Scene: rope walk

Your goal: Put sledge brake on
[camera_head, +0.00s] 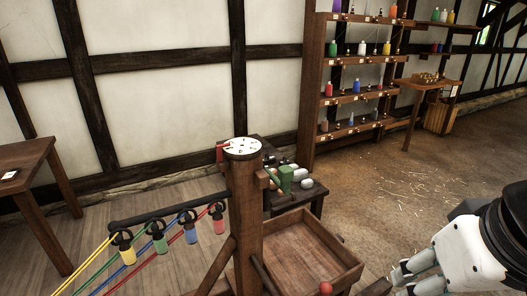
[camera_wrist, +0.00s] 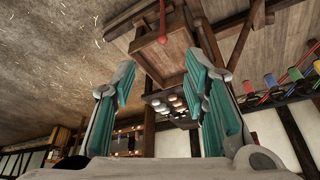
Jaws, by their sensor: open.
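A round red knob (camera_head: 326,288) shows at the bottom edge in the head view, in front of the open wooden box; it may belong to the sledge brake, but what it sits on is cut off. A red, long-shaped part (camera_wrist: 162,22) shows at the top of the wrist view, before a wooden tray-like box; I cannot tell if it is the same knob. A dark lever (camera_head: 264,274) leans against the wooden post. My gripper (camera_head: 398,274) is open and empty at the lower right, apart from the red knob. Its two teal-padded fingers (camera_wrist: 160,80) stand wide apart.
The thick post (camera_head: 245,205) carries a white dial (camera_head: 242,148) and a bar with several coloured bobbins and ropes. The open box (camera_head: 300,250) stands right of the post. A low table behind holds a green device (camera_head: 286,178). Straw-strewn floor (camera_head: 400,190) is clear.

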